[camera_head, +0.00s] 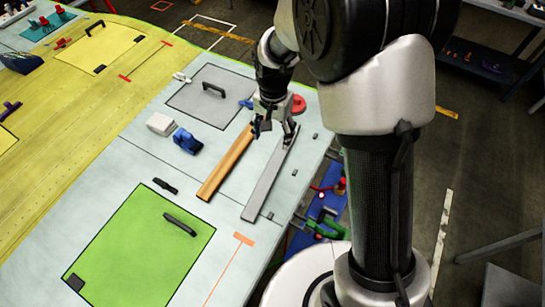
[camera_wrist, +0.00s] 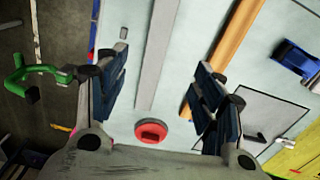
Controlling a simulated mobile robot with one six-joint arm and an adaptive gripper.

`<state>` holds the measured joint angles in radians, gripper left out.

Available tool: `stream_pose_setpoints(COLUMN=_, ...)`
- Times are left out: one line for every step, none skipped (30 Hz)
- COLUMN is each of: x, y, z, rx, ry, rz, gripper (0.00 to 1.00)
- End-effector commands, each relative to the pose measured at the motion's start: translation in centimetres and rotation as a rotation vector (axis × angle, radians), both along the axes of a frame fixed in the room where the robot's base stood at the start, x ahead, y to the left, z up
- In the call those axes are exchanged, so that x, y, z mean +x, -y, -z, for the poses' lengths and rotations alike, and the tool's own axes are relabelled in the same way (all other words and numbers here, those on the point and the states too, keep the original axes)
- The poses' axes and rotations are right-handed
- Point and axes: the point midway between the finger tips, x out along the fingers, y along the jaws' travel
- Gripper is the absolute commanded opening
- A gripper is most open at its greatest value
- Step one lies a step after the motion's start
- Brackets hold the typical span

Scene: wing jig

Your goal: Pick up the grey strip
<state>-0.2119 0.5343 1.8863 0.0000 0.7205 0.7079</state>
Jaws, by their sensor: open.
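The grey strip (camera_head: 264,187) lies flat on the pale work surface, near its right edge in the head view. In the wrist view the strip (camera_wrist: 157,50) runs between my two fingers, with its lower end just above a red round piece (camera_wrist: 151,131). My gripper (camera_head: 275,128) is open and hangs over the upper end of the strip. In the wrist view my gripper (camera_wrist: 160,95) has wide-apart fingers with nothing held between them. How high the fingers are above the strip I cannot tell.
A wooden strip (camera_head: 226,165) lies beside the grey strip on its left. A blue tool (camera_head: 187,141) and a white block (camera_head: 160,123) lie further left. A green panel with a handle (camera_head: 140,250) is at the lower left. A green clamp (camera_head: 322,224) is by the surface's right edge.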

Motion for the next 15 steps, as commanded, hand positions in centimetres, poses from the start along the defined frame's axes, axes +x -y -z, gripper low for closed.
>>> stream_pose_setpoints(x=-0.2, y=0.0, z=1.1, rx=-0.001, ry=-0.006, rz=0.0, gripper=0.62)
stream_pose_setpoints(x=-0.2, y=0.0, z=1.8, rx=-0.001, ry=-0.006, rz=0.0, gripper=0.62)
stream_pose_setpoints(x=-0.2, y=0.0, z=2.7, rx=-0.002, ry=-0.008, rz=0.0, gripper=0.62)
stream_pose_setpoints(x=-0.2, y=0.0, z=3.4, rx=-0.002, ry=-0.008, rz=0.0, gripper=0.62)
stream_pose_setpoints(x=-0.2, y=0.1, z=4.0, rx=-0.002, ry=-0.008, rz=0.0, gripper=0.62)
stream_pose_setpoints(x=-0.2, y=0.0, z=4.9, rx=-0.002, ry=-0.008, rz=0.0, gripper=0.62)
stream_pose_setpoints(x=-0.2, y=0.1, z=5.6, rx=-0.002, ry=-0.007, rz=0.0, gripper=0.62)
stream_pose_setpoints(x=-0.2, y=0.1, z=6.2, rx=-0.002, ry=-0.008, rz=0.0, gripper=0.62)
stream_pose_setpoints(x=-0.2, y=0.0, z=7.1, rx=-0.001, ry=-0.006, rz=0.0, gripper=0.62)
stream_pose_setpoints(x=-0.2, y=0.1, z=7.7, rx=-0.002, ry=-0.007, rz=0.0, gripper=0.62)
stream_pose_setpoints(x=-0.1, y=0.1, z=8.2, rx=-0.002, ry=-0.005, rz=0.0, gripper=0.62)
stream_pose_setpoints(x=-0.2, y=0.1, z=8.9, rx=-0.001, ry=-0.006, rz=0.0, gripper=0.62)
stream_pose_setpoints(x=-0.1, y=0.0, z=9.3, rx=-0.001, ry=-0.004, rz=0.0, gripper=0.62)
stream_pose_setpoints(x=-0.1, y=0.0, z=9.7, rx=0.0, ry=-0.004, rz=0.0, gripper=0.62)
stream_pose_setpoints(x=-0.1, y=0.0, z=10.2, rx=0.0, ry=-0.004, rz=0.0, gripper=0.62)
